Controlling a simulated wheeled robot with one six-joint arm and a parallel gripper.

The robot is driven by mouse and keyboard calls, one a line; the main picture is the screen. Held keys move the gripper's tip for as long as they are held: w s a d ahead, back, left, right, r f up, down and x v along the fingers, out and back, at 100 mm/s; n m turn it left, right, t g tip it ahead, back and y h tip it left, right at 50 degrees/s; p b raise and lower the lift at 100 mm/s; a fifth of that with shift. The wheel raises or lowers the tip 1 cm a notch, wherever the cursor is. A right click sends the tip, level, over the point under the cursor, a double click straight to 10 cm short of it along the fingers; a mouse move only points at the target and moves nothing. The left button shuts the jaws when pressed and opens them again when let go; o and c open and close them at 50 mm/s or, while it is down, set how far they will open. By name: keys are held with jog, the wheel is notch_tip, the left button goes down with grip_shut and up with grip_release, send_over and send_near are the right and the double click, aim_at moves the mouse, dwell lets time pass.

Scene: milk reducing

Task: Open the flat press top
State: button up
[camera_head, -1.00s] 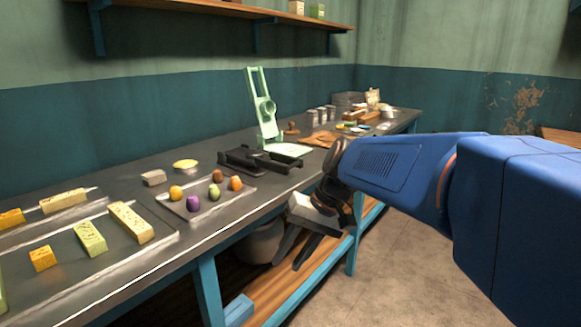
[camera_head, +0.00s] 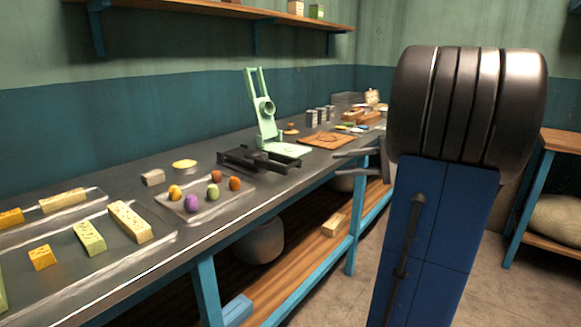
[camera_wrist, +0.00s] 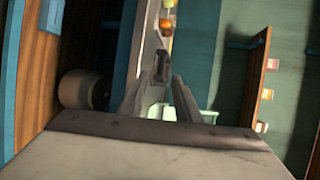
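Two press-like devices stand on the bench. A low black flat device (camera_head: 262,158) lies near the front edge, with bars lying flat along it. Just behind it stands a pale green press (camera_head: 263,115) with a tall framed arm raised upright over a flat base (camera_head: 290,149). I cannot tell for sure which is the flat press. My gripper (camera_head: 336,162) is open and empty by the bench's front edge, to the right of the black device, fingers pointing left. In the wrist view the gripper fingers (camera_wrist: 160,80) are apart, with a dark part (camera_wrist: 161,65) seen beyond them.
A tray of coloured balls (camera_head: 238,200) and a tray with yellow blocks (camera_head: 80,262) lie to the left on the bench (camera_head: 128,180). A wooden board (camera_head: 326,140) and metal cans (camera_head: 312,117) are behind right. The lower shelf (camera_head: 285,277) holds a block.

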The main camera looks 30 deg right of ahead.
aim_at(294, 165)
jog(key=shift+t, duration=0.3)
jog(key=x, duration=1.6)
jog(key=shift+w+d+r, duration=0.1)
jog(key=shift+w+d, duration=0.1)
jog(key=shift+w, duration=0.2)
grip_shut()
